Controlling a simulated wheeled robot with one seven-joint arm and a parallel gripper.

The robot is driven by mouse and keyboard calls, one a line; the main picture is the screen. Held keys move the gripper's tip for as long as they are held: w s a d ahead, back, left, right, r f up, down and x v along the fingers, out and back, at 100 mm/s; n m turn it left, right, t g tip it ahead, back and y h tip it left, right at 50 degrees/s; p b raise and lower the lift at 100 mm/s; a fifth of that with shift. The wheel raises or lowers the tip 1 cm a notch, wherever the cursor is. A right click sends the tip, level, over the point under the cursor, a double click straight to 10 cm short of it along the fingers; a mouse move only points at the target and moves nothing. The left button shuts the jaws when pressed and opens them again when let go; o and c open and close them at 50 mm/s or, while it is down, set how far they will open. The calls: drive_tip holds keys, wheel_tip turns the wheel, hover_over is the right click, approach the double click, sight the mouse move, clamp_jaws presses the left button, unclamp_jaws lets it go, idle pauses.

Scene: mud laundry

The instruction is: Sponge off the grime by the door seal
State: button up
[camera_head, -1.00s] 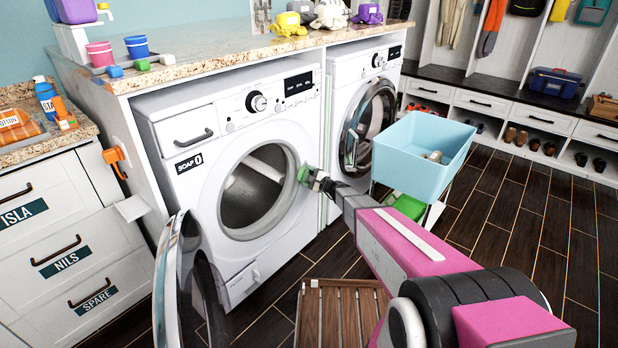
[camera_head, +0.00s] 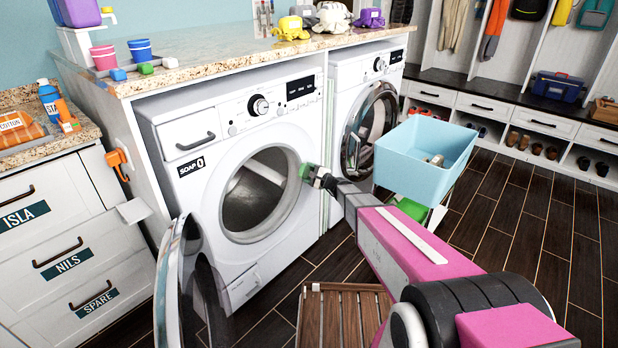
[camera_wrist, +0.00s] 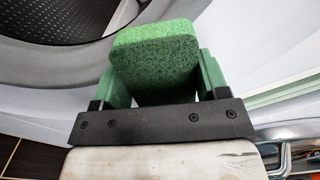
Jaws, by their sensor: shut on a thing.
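A green sponge (camera_wrist: 160,55) is held between the two green fingers of my gripper (camera_wrist: 158,85) in the wrist view. In the head view my gripper (camera_head: 310,174) and the sponge (camera_head: 304,171) are at the right edge of the left washer's door opening. The sponge looks close to or against the front by the grey door seal (camera_head: 284,218); contact is unclear. The washer (camera_head: 195,133) has its round door (camera_head: 178,285) swung open to the left. The drum (camera_head: 255,195) looks empty. I cannot make out any grime; the sponge and gripper may cover it.
A light blue basket (camera_head: 410,170) on a stand is right of my arm. A second washer (camera_head: 368,75) has its door near my gripper. A wooden slatted stool (camera_head: 340,318) stands below my arm. Colored items sit on the granite counter (camera_head: 220,52).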

sight(304, 161)
drive_tip(key=shift+w+a+r, duration=0.1)
drive_tip(key=shift+a+r, duration=0.05)
drive_tip(key=shift+r, duration=2.15)
drive_tip(key=shift+s+f, duration=0.15)
drive_tip(key=shift+f, duration=0.95)
drive_tip(key=shift+s+f, duration=0.1)
drive_tip(key=shift+f, duration=0.95)
drive_tip(key=shift+a+f, duration=0.15)
drive_tip(key=shift+f, duration=0.85)
drive_tip(key=shift+a+f, duration=0.15)
drive_tip(key=shift+f, duration=0.8)
drive_tip(key=shift+s+d+r, duration=0.1)
drive_tip(key=shift+r, duration=1.95)
drive_tip(key=shift+s+d+r, duration=0.1)
drive_tip(key=shift+r, duration=1.9)
drive_tip(key=shift+s, duration=0.1)
drive_tip(key=shift+v, duration=2.95)
